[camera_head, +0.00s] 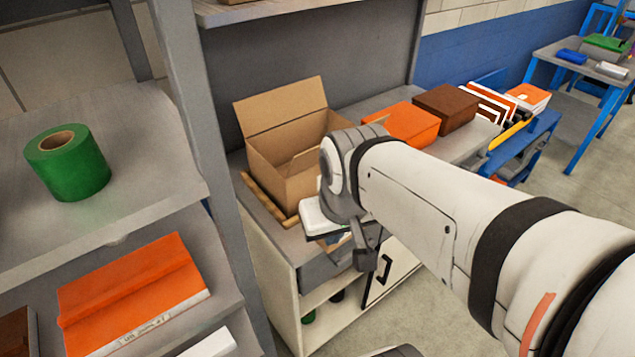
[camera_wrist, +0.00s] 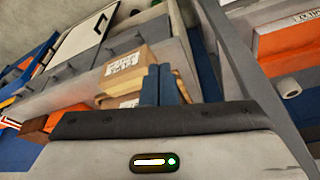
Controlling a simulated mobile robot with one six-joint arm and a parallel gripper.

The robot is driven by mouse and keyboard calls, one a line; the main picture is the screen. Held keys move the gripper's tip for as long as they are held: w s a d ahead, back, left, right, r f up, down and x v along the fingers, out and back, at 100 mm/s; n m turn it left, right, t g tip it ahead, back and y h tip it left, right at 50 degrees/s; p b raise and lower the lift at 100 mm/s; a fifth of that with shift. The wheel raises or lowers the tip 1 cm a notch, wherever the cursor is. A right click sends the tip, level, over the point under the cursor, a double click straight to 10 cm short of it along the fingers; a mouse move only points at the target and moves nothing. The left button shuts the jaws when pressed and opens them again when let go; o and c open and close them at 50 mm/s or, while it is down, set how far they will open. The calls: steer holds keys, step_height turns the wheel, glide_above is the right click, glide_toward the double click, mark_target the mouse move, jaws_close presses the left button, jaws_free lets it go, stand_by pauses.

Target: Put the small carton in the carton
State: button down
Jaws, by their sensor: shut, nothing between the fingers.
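The carton (camera_head: 283,172) stands open on the counter in the head view, its back flap raised, with wooden slats under it. My gripper (camera_wrist: 159,85) shows two blue fingers, shut with nothing between them. In the head view my wrist hangs at the counter's front, right of the carton, and covers part of it. In the wrist view a cardboard box (camera_wrist: 126,66) with a printed white label lies just left of the fingertips, with more cardboard below it. I cannot tell whether this is the small carton or the large one. No separate small carton is clear in the head view.
Orange (camera_head: 404,123) and brown (camera_head: 445,106) boxes stand right of the carton. A grey shelf upright (camera_head: 205,130) rises close on its left. A green tape roll (camera_head: 68,162) and an orange package (camera_head: 130,293) lie on the left shelves. The floor at right is open.

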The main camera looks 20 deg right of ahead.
steer(key=w+d+f+n+g+b, duration=0.2)
steer(key=w+d+f+n+g, duration=0.15)
steer(key=w+d+f, duration=0.75)
step_height(320, 180, down, 9)
steer(key=w+p, duration=0.1)
steer(key=w, duration=0.1)
steer(key=shift+p, duration=0.35)
steer(key=shift+w, duration=0.1)
